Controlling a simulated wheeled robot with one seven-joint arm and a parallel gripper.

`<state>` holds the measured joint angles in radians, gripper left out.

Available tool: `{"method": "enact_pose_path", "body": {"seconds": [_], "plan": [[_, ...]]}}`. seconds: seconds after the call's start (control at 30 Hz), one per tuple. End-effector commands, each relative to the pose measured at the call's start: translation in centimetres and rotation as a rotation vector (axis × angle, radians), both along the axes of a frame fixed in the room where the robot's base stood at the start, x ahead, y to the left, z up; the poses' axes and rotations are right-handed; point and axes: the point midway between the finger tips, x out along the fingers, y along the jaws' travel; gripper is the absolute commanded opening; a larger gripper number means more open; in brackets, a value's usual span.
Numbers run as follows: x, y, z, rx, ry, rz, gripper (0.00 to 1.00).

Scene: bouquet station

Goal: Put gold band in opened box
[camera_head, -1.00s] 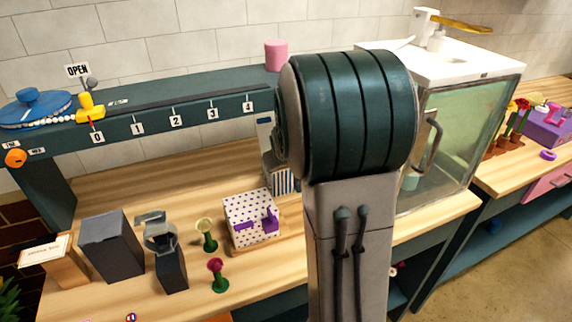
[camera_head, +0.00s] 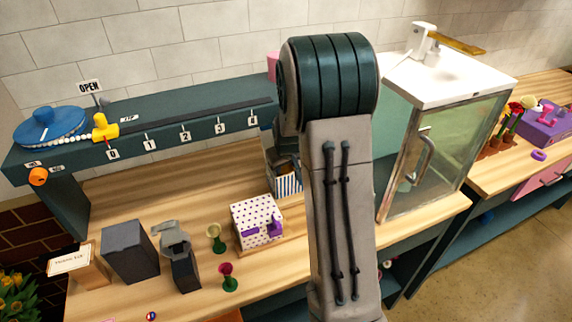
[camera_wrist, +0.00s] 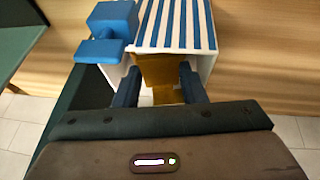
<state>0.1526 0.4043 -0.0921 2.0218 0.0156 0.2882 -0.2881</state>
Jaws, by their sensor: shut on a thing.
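In the wrist view, my gripper (camera_wrist: 160,72) is shut on a gold piece, the gold band (camera_wrist: 160,85), which lies between its two dark blue fingers. A box with blue and white stripes (camera_wrist: 178,25) and white walls is directly in front of the fingers, with a blue block-like catch (camera_wrist: 110,22) on its left. The gold piece is right at the near side of this box; I cannot tell whether it is inside. In the head view the striped box (camera_head: 289,185) is partly hidden by my arm, and the fingers and band are hidden.
A white box with purple dots (camera_head: 257,215) and a purple catch stands left of my arm. Small flower-like holders (camera_head: 228,277), a dark block (camera_head: 129,250) and a grey device (camera_head: 178,257) stand further left. A glass-fronted cabinet (camera_head: 435,150) stands close on the right.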

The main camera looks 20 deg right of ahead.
Motion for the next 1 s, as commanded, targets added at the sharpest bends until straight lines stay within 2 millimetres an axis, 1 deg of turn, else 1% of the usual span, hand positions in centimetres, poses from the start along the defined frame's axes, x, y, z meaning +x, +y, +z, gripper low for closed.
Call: {"method": "enact_pose_path", "body": {"seconds": [0.03,0.13,0.17,0.2,0.23,0.77,0.87,1.0], "plan": [[-0.4,0.1,-0.7,0.004,0.017,0.0,0.0],[-0.5,0.1,-0.8,0.005,0.02,0.0,0.0],[-0.5,0.1,-0.9,0.005,0.022,0.0,0.43],[-0.6,0.2,-0.9,0.005,0.022,0.0,0.54],[-0.6,0.2,-0.9,0.005,0.022,0.0,0.62],[-0.4,0.2,-0.2,0.003,0.011,0.002,0.62],[-0.7,0.3,0.6,0.002,0.008,0.002,0.62],[-1.5,0.5,2.5,0.002,0.007,0.002,0.62]]}}
